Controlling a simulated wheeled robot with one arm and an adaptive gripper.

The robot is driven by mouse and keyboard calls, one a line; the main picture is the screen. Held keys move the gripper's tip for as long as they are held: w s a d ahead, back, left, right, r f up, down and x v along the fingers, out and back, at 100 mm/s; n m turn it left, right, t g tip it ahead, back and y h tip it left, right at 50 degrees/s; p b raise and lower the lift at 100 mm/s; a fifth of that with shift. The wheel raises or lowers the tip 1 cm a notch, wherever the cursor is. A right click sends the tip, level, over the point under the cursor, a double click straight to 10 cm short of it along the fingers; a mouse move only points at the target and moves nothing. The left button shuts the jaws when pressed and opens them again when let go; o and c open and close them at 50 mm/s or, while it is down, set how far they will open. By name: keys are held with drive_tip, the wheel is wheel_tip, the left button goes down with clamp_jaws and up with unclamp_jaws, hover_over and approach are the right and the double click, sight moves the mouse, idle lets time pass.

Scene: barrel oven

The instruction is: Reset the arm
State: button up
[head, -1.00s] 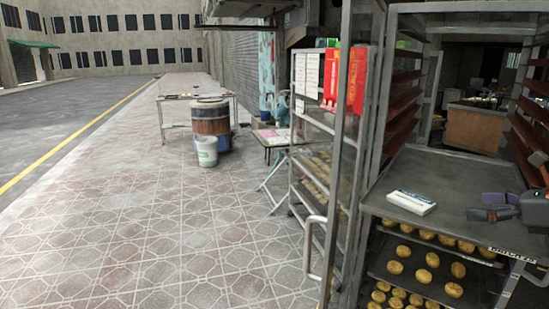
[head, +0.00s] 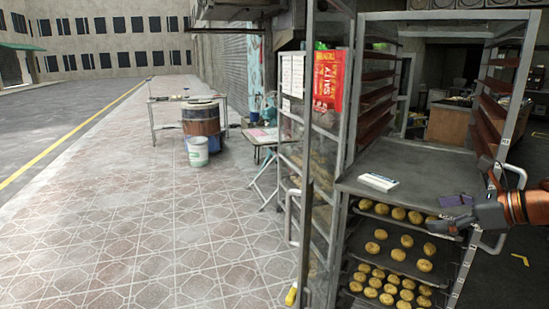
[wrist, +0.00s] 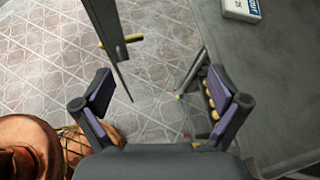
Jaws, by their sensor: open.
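My gripper (head: 447,213) is at the right in the head view, in front of the metal rack's (head: 400,165) right side. It is open with nothing between its purple-padded fingers. In the wrist view the open fingers (wrist: 160,92) frame paved floor and part of the rack's edge. Part of my arm (head: 528,207) shows at the right edge of the head view. A white box (head: 378,182) lies on the rack's grey top shelf, left of my gripper and apart from it. The box also shows at the top of the wrist view (wrist: 241,10).
Trays of round golden baked goods (head: 390,248) fill the lower shelves. A glass door (head: 318,160) with a handle stands at the rack's left. A barrel (head: 202,122), a white bucket (head: 197,151) and a table (head: 166,101) stand farther back. The paved floor at left is clear.

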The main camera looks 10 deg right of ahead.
drive_tip(key=s+a+f+n+g, duration=0.3)
drive_tip(key=a+f+n, duration=0.1)
drive_tip(key=a, duration=0.4)
drive_tip(key=s+a+f+n+g+h, duration=0.1)
drive_tip(key=s+a+f+n+g, duration=0.15)
drive_tip(key=a+n, duration=0.35)
drive_tip(key=s+a+f+n+g, duration=0.3)
drive_tip(key=s+a+f, duration=0.1)
drive_tip(key=a, duration=0.5)
drive_tip(key=s+f+n+g+h, duration=0.1)
drive_tip(key=s+f+n+h, duration=0.2)
drive_tip(key=s+n, duration=0.4)
drive_tip(key=s+f+n+g+h, duration=0.2)
drive_tip(key=s+f+n, duration=0.3)
drive_tip(key=s, duration=0.6)
drive_tip(key=shift+f+n+h, duration=0.35)
drive_tip(key=shift+n+h, duration=0.45)
drive_tip(key=shift+n, duration=0.2)
